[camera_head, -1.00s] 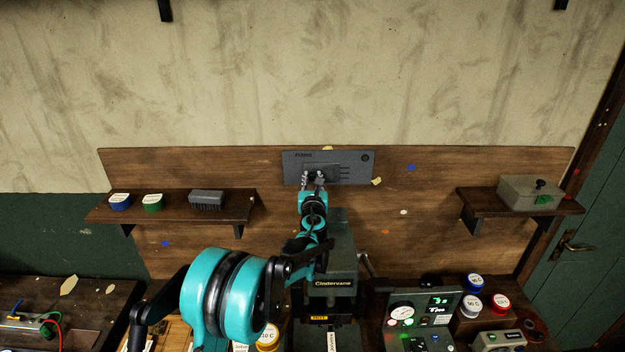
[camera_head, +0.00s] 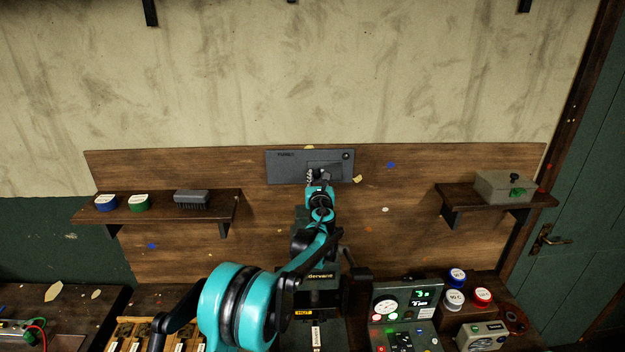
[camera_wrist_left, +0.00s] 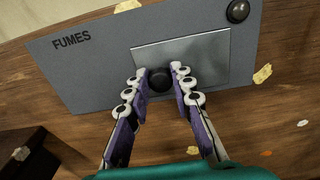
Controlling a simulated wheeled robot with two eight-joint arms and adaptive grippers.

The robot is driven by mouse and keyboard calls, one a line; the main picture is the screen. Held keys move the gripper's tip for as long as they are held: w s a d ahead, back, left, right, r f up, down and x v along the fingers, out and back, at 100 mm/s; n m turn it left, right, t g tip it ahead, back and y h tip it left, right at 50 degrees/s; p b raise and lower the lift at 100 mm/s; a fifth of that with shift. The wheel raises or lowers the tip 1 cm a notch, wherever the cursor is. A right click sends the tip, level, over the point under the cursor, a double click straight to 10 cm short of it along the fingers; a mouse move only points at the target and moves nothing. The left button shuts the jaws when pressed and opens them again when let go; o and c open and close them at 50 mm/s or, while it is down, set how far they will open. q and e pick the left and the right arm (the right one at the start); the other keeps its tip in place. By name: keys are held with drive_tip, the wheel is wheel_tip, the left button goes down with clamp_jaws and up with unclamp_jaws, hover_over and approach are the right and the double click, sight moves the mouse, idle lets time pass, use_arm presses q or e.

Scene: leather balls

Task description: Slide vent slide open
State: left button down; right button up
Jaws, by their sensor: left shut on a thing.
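The grey vent plate (camera_head: 290,172), marked FUMES, is mounted on the wooden backboard. It also shows in the left wrist view (camera_wrist_left: 85,75). Its lighter grey slide panel (camera_wrist_left: 205,58) sits toward the right part of the plate. A small black knob (camera_wrist_left: 159,80) is at the panel's lower left. My left gripper (camera_wrist_left: 160,76) is shut on this knob, one finger on each side. In the head view the left gripper (camera_head: 318,177) reaches up to the plate and hides the knob and part of the panel. My right gripper is in neither view.
A round black button (camera_wrist_left: 237,11) sits at the plate's upper right corner. A left shelf (camera_head: 225,208) holds tape rolls and a brush (camera_head: 192,197); a right shelf (camera_head: 455,193) holds a grey box (camera_head: 503,186). Below is a bench with a gauge panel (camera_head: 405,305) and several jars.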

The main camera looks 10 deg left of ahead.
use_arm(q)
drive_tip(key=shift+d, duration=0.2)
drive_tip(key=c, duration=1.3)
unclamp_jaws()
drive_tip(key=shift+w, duration=0.1)
drive_tip(key=shift+d, duration=0.1)
drive_tip(key=v, duration=1.2)
